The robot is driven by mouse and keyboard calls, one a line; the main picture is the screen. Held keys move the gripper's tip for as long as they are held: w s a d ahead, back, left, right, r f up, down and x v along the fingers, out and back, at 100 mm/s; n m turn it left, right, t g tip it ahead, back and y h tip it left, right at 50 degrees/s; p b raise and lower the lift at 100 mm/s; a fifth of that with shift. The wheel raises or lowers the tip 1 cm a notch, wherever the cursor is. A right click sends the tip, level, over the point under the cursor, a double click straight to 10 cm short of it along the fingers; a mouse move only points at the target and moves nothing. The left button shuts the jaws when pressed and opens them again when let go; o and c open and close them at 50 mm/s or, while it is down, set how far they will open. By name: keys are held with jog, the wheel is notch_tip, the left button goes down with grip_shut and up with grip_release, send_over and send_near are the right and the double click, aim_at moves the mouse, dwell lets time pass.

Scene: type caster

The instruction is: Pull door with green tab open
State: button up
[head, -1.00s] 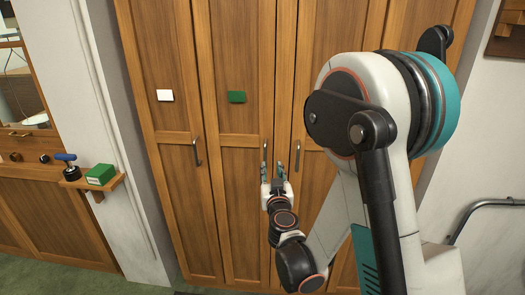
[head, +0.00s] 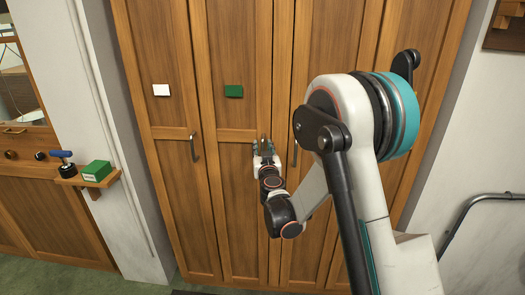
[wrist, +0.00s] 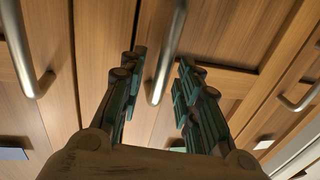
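The wooden door with the green tab (head: 234,91) is the second from the left and appears shut in the head view. Its upright metal handle (head: 264,143) is near its right edge, partly hidden by my gripper. My gripper (head: 265,149) is at that handle, fingers open and pointing at the door. In the wrist view, my gripper (wrist: 158,72) has one finger on each side of a metal handle (wrist: 165,60), with gaps visible on both sides. I cannot tell whether the handle lies fully between the fingertips in depth.
The door to the left has a white tab (head: 161,90) and its own handle (head: 194,147). Another handle (head: 294,152) is just right of my gripper. A small shelf at the left holds a green box (head: 96,171) and a blue-handled object (head: 64,160).

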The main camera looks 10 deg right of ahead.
jog(key=shift+w, duration=0.5)
grip_shut()
